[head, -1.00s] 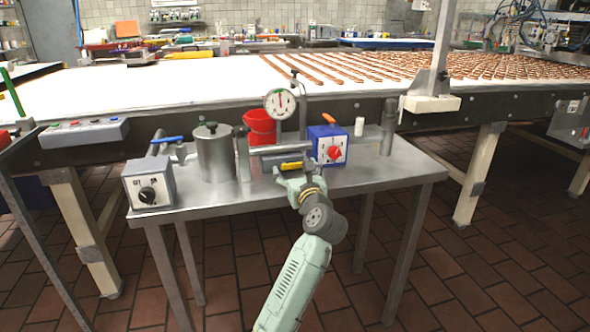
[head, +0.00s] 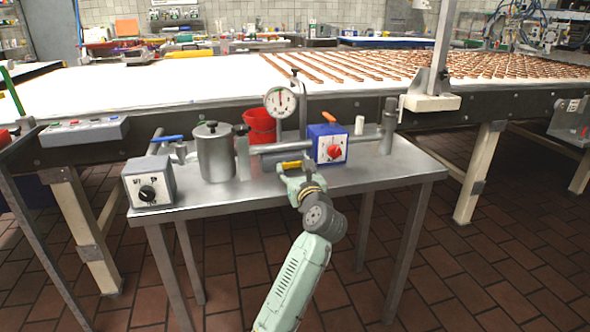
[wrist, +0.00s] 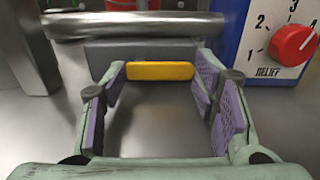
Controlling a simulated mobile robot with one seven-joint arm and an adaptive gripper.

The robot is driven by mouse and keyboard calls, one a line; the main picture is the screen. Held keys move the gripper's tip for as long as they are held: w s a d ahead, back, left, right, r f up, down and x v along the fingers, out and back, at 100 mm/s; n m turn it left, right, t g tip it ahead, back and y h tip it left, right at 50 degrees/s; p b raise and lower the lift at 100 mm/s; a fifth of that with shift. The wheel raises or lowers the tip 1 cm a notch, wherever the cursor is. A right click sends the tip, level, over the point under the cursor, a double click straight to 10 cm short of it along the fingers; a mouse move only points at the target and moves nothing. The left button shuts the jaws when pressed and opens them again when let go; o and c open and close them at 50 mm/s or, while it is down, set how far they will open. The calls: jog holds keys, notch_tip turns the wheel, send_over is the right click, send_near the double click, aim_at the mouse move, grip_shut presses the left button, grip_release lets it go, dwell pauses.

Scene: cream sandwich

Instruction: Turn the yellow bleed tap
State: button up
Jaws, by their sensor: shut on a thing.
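The yellow bleed tap (head: 291,165) is a short flat bar at the front of a horizontal steel pipe on the metal table. In the wrist view the yellow tap (wrist: 160,71) lies level across the gap between my fingertips. My gripper (wrist: 162,75) is shut on the tap, with a purple-padded finger at each end of it. In the head view my gripper (head: 294,168) reaches in from the front and partly covers the tap.
Just right stands a blue box (head: 326,133) with a red dial, marked RELIEF in the wrist view. Behind are a gauge (head: 281,102) and a red bucket (head: 262,122). A steel pot (head: 214,155) and a grey switch box (head: 149,183) stand left. The table front is clear.

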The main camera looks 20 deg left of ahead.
jog(key=shift+r+n+p, duration=0.25)
jog(key=shift+n+p, duration=0.1)
jog(key=shift+n, duration=0.65)
jog(key=shift+r+n+p, duration=0.2)
jog(key=shift+n+p, duration=0.05)
jog(key=shift+n, duration=0.7)
jog(key=shift+r+n+p, duration=0.15)
jog(key=shift+n+p, duration=0.1)
jog(key=shift+n, duration=0.7)
jog(key=o, duration=1.2)
jog(key=shift+a, duration=0.1)
jog(key=shift+f, duration=0.1)
